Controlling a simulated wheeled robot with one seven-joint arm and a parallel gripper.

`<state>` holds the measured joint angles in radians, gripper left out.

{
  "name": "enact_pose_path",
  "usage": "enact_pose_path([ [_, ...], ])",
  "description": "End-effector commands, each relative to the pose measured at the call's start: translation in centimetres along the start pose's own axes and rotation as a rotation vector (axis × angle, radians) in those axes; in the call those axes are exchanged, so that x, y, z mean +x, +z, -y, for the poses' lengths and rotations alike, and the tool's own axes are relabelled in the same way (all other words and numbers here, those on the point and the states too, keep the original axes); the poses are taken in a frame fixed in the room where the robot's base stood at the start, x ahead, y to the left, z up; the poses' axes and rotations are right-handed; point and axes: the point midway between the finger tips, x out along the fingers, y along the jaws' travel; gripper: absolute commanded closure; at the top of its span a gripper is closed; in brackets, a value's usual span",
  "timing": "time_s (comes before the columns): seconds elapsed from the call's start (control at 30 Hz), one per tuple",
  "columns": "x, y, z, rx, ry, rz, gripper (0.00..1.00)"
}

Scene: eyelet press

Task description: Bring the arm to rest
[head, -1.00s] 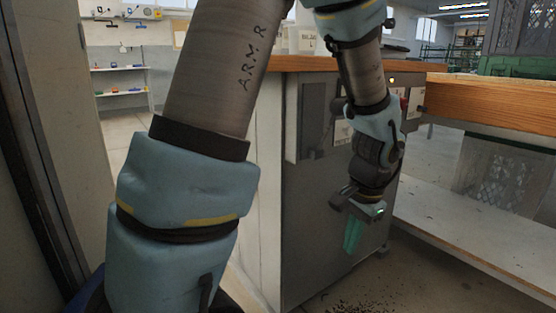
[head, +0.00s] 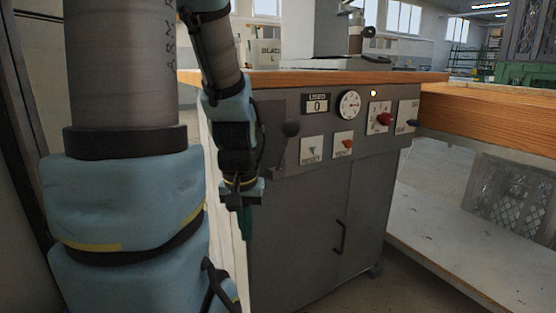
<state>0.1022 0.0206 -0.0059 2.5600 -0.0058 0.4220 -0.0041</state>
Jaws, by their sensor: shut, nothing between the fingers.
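My arm rises at the left of the head view, bends over at the top and hangs down in front of the grey cabinet. My gripper (head: 245,222) points downward beside the cabinet's left front edge. Its green fingers are together and hold nothing that I can see. The fingers look clear of the floor, and I cannot tell how far they are from the cabinet face.
A wooden bench (head: 480,118) with a low white shelf (head: 445,235) stands right.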

Motion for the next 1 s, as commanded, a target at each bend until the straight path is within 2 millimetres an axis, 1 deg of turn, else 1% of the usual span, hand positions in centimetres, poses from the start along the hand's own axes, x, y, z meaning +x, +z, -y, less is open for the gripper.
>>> enact_pose_path([
  [0.03,-1.1,-0.1,0.1,-0.007,0.000,-0.002,1.00],
  [0.27,-3.9,-0.5,0.0,-0.001,0.000,0.000,1.00],
  [0.47,-7.0,-1.0,-0.1,0.000,0.000,0.000,1.00],
  [0.57,-9.4,-1.3,-0.1,0.000,0.000,0.000,1.00],
  [0.67,-12.3,-1.7,-0.1,0.000,0.000,0.000,1.00],
  [0.7,-13.6,-1.9,-0.1,0.001,0.000,0.000,1.00],
  [1.0,-22.1,-3.1,-0.1,0.001,0.000,0.000,1.00],
])
